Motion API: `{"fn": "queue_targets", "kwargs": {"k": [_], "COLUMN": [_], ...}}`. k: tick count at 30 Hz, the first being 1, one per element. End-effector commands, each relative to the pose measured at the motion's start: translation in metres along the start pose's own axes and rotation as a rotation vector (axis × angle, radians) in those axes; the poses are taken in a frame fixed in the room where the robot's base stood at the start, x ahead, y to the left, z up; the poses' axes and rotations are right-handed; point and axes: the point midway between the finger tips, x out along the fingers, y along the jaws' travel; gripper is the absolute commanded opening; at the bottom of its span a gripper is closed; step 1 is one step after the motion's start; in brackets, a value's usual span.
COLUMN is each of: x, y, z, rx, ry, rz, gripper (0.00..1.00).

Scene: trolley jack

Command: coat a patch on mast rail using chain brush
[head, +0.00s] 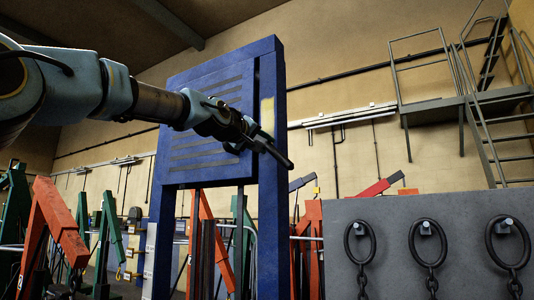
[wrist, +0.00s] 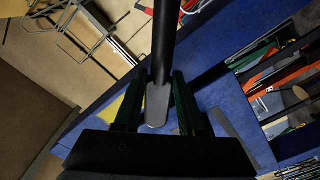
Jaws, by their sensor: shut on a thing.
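The blue mast (head: 270,200) stands upright in the middle of the head view, and its blue surface (wrist: 215,85) crosses the wrist view. A pale yellow patch (head: 267,115) is on its right rail; in the wrist view a yellow area (wrist: 117,106) shows beside the left finger, partly hidden. My gripper (head: 257,142) is in front of the right rail, below the patch. It is shut on a dark rod-like tool, the chain brush (head: 277,154), which slants down to the right. In the wrist view the brush (wrist: 166,40) runs between the green fingers (wrist: 158,88). Contact with the rail cannot be told.
A grey panel (head: 440,215) with chain rings on pegs stands at the right front. Red and green jacks (head: 55,220) stand behind on the left. A metal stair and platform (head: 465,100) are at the back right. Open air lies right of the mast, above the panel.

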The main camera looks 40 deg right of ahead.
Motion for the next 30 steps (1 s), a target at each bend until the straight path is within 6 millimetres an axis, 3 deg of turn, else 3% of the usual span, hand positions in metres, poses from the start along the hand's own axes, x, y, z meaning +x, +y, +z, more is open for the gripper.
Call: {"fn": "queue_targets", "kwargs": {"k": [12,30], "x": [-0.033,-0.047], "y": [-0.002,-0.002], "z": [0.001,0.002], "rx": [0.002,0.001], "ry": [0.004,0.004], "rz": [0.001,0.002], "gripper": [0.0,0.0]}}
